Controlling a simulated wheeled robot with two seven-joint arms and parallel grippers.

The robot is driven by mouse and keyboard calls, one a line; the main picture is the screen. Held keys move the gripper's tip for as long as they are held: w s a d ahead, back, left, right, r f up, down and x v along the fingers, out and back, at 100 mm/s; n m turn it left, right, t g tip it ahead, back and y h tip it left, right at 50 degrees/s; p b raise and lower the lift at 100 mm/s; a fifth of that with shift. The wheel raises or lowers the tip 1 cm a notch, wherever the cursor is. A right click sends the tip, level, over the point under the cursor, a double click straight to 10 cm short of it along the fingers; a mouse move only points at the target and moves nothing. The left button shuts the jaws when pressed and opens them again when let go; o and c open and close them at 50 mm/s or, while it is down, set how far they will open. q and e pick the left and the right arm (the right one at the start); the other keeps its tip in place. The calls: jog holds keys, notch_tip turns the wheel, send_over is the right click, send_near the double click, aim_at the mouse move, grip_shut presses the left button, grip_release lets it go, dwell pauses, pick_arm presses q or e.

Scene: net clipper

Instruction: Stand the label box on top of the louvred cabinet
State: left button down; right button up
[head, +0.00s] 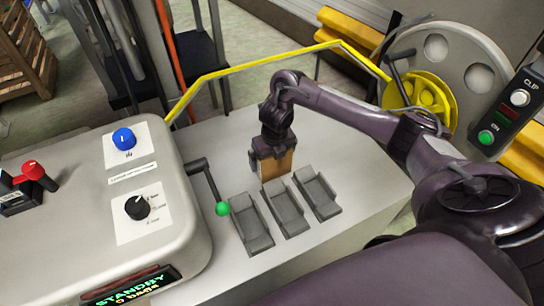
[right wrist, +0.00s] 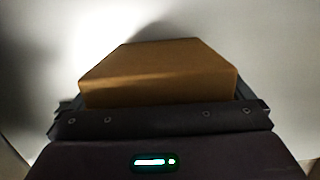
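A brown cardboard box (head: 278,167), which looks like the label box, is between the fingers of my right gripper (head: 272,153). It is just behind the grey trays, over or on the pale worktop; I cannot tell whether its underside touches. In the right wrist view the box (right wrist: 160,72) fills the space between the fingers of my right gripper (right wrist: 158,100), which is shut on it. My left gripper is not in view. No louvres show in either view, so I cannot make out the louvred cabinet.
Several grey trays (head: 252,226) stand on the pale worktop (head: 345,160). A lever with a green knob (head: 222,208) is left of them, beside a grey console (head: 185,235). A yellow rail (head: 262,62) runs behind, to a yellow-hubbed wheel (head: 425,95). Worktop right of the box is clear.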

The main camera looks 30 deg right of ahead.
jog(key=r+p, duration=0.2)
jog(key=r, duration=0.1)
jog(key=r+p, duration=0.2)
jog(key=r, duration=0.2)
jog(key=s+r+p, duration=0.1)
jog(key=r, duration=0.3)
jog(key=shift+s+r+p, duration=0.1)
jog(key=shift+r+p, duration=0.05)
jog(key=shift+p, duration=0.25)
jog(key=shift+s+a+r, duration=0.1)
jog(key=shift+s+r, duration=0.05)
jog(key=shift+r, duration=0.35)
jog(key=shift+p, duration=0.3)
